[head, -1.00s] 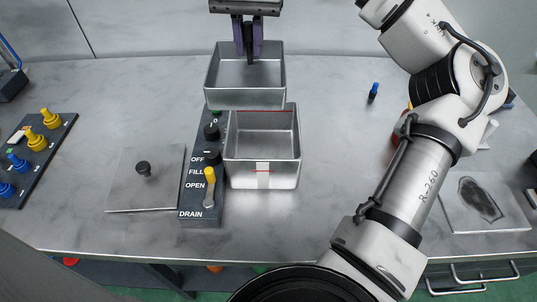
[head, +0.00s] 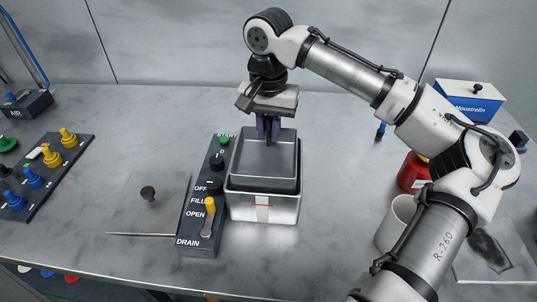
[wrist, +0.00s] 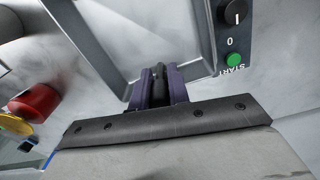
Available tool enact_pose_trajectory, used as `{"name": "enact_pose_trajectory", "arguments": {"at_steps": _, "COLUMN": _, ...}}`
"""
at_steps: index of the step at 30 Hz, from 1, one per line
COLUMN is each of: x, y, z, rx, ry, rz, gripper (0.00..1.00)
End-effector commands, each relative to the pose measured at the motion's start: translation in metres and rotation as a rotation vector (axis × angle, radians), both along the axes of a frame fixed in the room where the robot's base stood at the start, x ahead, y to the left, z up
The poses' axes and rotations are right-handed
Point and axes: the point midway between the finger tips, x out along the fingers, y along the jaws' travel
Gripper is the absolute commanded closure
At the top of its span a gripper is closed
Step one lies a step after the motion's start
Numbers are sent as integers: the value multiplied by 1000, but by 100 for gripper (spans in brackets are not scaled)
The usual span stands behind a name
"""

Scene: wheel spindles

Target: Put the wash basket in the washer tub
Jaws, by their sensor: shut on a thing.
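The wash basket (head: 264,160), an open square metal box, hangs from my gripper (head: 268,142). The gripper is shut on the basket's dark handle at its far side; the purple fingers around the dark handle also show in the wrist view (wrist: 157,82). The washer tub (head: 262,208), a metal box with a pale label and red line on its front, is directly below the basket. The basket lines up with the tub opening, and its lower part seems to be at or just inside the rim. The basket hides most of the tub's inside, so the exact depth is unclear.
A dark control panel (head: 207,215) with a yellow drain lever stands close against the tub's left. A flat metal lid (head: 165,215) with a black knob lies farther left. A white mug (head: 394,222), a red container (head: 412,174) and a blue-white box (head: 470,103) are at right.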

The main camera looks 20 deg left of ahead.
Motion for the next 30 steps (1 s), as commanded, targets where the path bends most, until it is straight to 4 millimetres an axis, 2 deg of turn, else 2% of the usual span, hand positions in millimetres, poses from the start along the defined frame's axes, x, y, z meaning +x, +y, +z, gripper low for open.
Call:
{"name": "enact_pose_trajectory", "arguments": {"at_steps": 3, "x": 0, "y": -1, "z": -22, "rx": 0, "ry": 0, "rz": -1, "gripper": 100}}
{"name": "enact_pose_trajectory", "arguments": {"at_steps": 10, "x": 0, "y": 0, "z": -43, "rx": -1, "ry": -1, "rz": 0, "gripper": 100}}
{"name": "enact_pose_trajectory", "arguments": {"at_steps": 17, "x": 0, "y": 0, "z": -76, "rx": 0, "ry": 0, "rz": 0, "gripper": 100}}
{"name": "enact_pose_trajectory", "arguments": {"at_steps": 30, "x": 0, "y": 0, "z": -84, "rx": 1, "ry": -1, "rz": 0, "gripper": 100}}
